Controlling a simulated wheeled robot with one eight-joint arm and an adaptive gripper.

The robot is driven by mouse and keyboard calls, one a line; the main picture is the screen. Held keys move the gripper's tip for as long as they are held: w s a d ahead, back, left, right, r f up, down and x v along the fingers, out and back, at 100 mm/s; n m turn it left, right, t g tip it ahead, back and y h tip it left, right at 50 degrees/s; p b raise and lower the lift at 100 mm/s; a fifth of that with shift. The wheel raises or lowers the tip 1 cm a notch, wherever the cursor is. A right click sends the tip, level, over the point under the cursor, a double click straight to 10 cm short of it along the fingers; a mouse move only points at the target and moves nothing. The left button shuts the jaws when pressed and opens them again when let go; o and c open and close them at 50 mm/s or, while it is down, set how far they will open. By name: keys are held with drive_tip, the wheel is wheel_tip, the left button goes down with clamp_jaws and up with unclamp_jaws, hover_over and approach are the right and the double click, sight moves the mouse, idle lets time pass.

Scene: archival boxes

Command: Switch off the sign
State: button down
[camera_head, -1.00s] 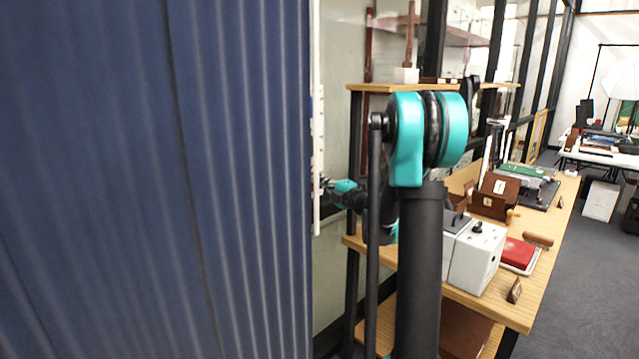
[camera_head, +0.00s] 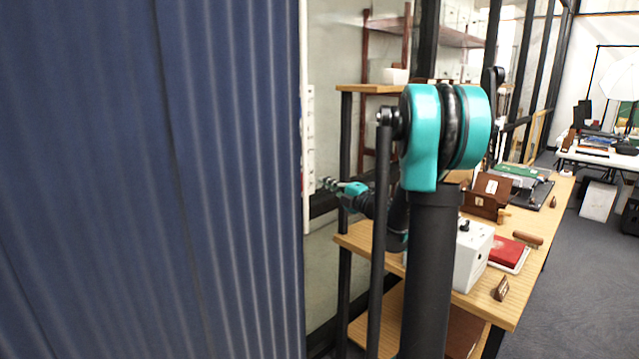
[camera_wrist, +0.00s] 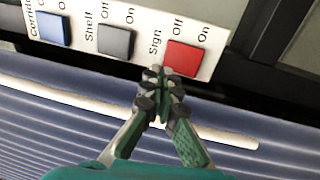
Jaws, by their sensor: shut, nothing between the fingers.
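A white switch panel (camera_wrist: 138,22) fills the top of the wrist view, with labelled rockers: a blue one marked Corridor (camera_wrist: 53,29), a grey one marked Shelf (camera_wrist: 116,41) and a red one marked Sign (camera_wrist: 183,58). "Off" and "On" are printed beside the red Sign rocker; I cannot tell which side is pressed in. My gripper (camera_wrist: 163,77) is shut and empty, its tips just below and left of the red rocker in the picture; contact is unclear. In the head view the panel (camera_head: 309,130) shows edge-on, with my gripper (camera_head: 328,184) just to its right.
A blue ribbed surface (camera_head: 150,180) fills the left of the head view. A wooden table (camera_head: 508,312) stands behind my arm, carrying a white box (camera_head: 473,255) and a red book (camera_head: 506,250). Grey floor (camera_head: 565,290) is open at the right.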

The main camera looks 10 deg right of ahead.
drive_tip(key=shift+s+d+r, duration=0.2)
drive_tip(key=shift+s+d, duration=0.55)
drive_tip(key=shift+s, duration=0.3)
drive_tip(key=shift+s+d+r, duration=0.15)
drive_tip(key=shift+s+d, duration=0.6)
drive_tip(key=shift+s, duration=0.3)
drive_tip(key=s+d+r+m+t+h, duration=0.2)
drive_tip(key=s+d+m+t+h, duration=0.15)
drive_tip(key=d+m+h, duration=0.7)
drive_tip(key=s+f+m+g+h, duration=0.4)
drive_tip(key=s+f+m+h, duration=0.2)
drive_tip(key=f+m, duration=0.4)
drive_tip(key=s+a+f+m+g+y, duration=0.2)
drive_tip(key=s+a+f+g, duration=0.3)
drive_tip(key=s+f, duration=0.4)
drive_tip(key=s+a+f+m+g+y, duration=0.2)
drive_tip(key=s+a+f+g, duration=0.3)
drive_tip(key=s+f, duration=0.5)
drive_tip(key=s+g+y, duration=0.1)
drive_tip(key=s, duration=0.3)
drive_tip(key=shift+s+f+m, duration=0.2)
drive_tip(key=shift+s+m, duration=0.15)
drive_tip(key=shift+s, duration=0.05)
